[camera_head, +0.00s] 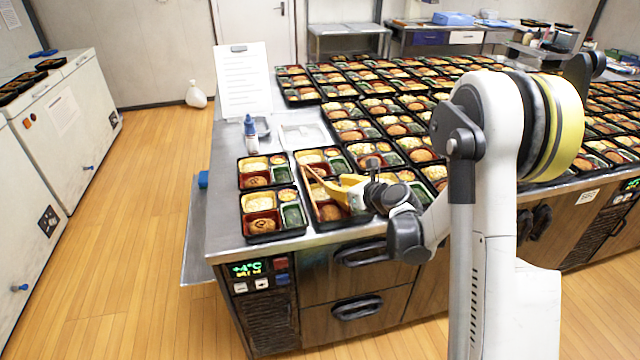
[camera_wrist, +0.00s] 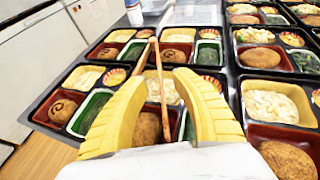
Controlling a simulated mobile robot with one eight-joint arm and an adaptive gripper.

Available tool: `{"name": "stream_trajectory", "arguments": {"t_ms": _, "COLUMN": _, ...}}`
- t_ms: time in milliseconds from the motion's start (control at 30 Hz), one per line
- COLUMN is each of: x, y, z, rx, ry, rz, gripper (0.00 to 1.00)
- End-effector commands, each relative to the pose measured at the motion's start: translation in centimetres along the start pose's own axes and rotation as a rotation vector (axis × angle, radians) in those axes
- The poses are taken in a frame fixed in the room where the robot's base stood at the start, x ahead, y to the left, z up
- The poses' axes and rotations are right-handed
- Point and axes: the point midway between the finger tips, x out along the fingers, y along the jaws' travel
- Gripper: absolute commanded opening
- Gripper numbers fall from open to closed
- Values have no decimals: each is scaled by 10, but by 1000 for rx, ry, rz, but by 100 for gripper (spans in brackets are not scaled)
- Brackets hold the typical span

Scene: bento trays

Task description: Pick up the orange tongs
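The orange tongs (camera_wrist: 160,85) look brownish-orange, with two thin legs spread from a joined far end. They lie across a filled bento tray near the counter's front edge. In the head view the tongs (camera_head: 311,181) show just left of my gripper (camera_head: 338,188). My gripper (camera_wrist: 159,82) has yellow fingers that stand apart in the wrist view. One leg of the tongs runs between the fingers, and the other passes by the left fingertip, partly hidden. I cannot tell whether the fingers touch the tongs.
Filled bento trays (camera_head: 273,234) cover much of the steel counter (camera_head: 226,190). A small bottle with a blue cap (camera_head: 250,133) and an upright white sheet (camera_head: 243,82) stand at the counter's left. White chest freezers (camera_head: 70,110) stand further left, beyond open wooden floor.

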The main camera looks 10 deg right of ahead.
Motion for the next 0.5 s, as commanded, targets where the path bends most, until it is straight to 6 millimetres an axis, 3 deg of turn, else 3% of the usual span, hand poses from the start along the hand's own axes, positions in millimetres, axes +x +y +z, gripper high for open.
{"name": "stream_trajectory", "arguments": {"t_ms": 133, "x": 28, "y": 1, "z": -2, "rx": -4, "ry": 0, "rz": 2, "gripper": 32}}
{"name": "stream_trajectory", "arguments": {"t_ms": 500, "x": 70, "y": 2, "z": -5, "rx": -5, "ry": 0, "rz": 2, "gripper": 32}}
